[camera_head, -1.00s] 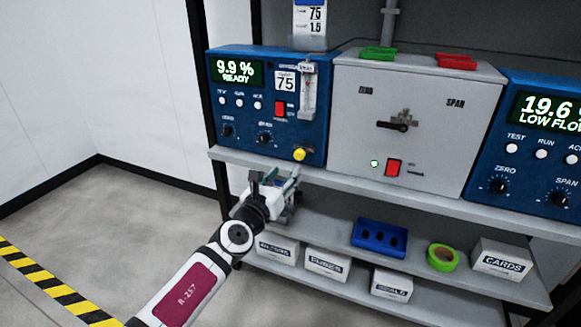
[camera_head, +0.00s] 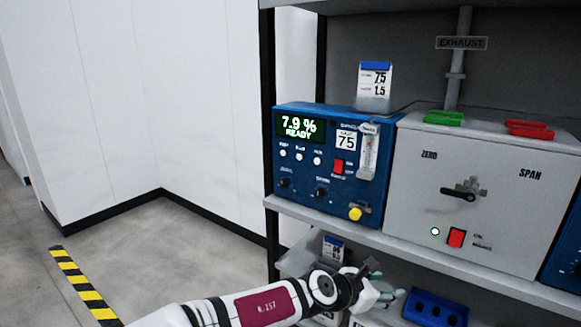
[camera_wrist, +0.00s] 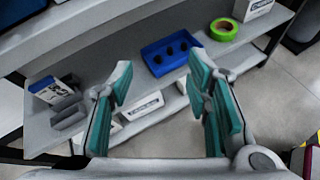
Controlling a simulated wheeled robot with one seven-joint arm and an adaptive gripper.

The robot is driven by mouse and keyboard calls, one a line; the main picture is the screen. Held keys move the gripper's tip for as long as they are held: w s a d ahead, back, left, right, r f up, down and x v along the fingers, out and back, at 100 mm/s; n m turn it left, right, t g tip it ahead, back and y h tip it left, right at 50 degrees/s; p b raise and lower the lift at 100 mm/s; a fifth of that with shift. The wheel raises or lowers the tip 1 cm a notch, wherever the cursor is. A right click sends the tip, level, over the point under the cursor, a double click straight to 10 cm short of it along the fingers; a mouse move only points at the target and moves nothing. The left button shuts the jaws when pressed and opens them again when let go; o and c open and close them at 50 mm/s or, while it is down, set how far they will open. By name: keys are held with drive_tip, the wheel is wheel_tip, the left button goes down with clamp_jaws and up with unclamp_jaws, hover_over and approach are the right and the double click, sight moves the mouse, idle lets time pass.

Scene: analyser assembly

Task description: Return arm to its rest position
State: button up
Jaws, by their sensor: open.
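My gripper (camera_wrist: 165,105) is open and empty in the wrist view, its teal-padded fingers spread apart above the lower shelf. In the head view my gripper (camera_head: 385,287) is at the lower middle, in front of the shelf unit and below the upper shelf's edge. My arm reaches it from the bottom left. A blue analyser (camera_head: 297,178) stands on the upper shelf with its display reading 7.9 % READY. A yellow knob (camera_head: 355,213) is at its lower right, above and left of my gripper.
A grey ZERO/SPAN box (camera_head: 415,200) stands right of the analyser. On the lower shelf are a blue holder with holes (camera_wrist: 170,53), green tape (camera_wrist: 223,30) and white boxes (camera_wrist: 142,106). A grey bin (camera_wrist: 68,116) holds a card (camera_wrist: 55,92). Open floor (camera_head: 190,245) lies to the left.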

drive_tip(key=s+f+m+g+y, duration=0.55)
drive_tip(key=s+m+g, duration=0.2)
drive_tip(key=s, duration=0.35)
drive_tip(key=s+a+r+m+g+y, duration=0.1)
drive_tip(key=s+a+r+m+y, duration=0.4)
drive_tip(key=s+a, duration=0.15)
drive_tip(key=s+r+m+y, duration=0.35)
drive_tip(key=s+r, duration=0.35)
drive_tip(key=r, duration=0.6)
drive_tip(key=s+d+r+m+t+h, duration=0.35)
drive_tip(key=s+r+m, duration=0.3)
drive_tip(key=s, duration=0.55)
wheel_tip(320, 180, up, 22)
drive_tip(key=t+p, duration=0.2)
drive_tip(key=p, duration=1.7)
drive_tip(key=shift+a+t, duration=0.25)
drive_tip(key=shift+t, duration=0.15)
drive_tip(key=shift+w+n, duration=0.1)
drive_tip(key=shift+n, duration=0.15)
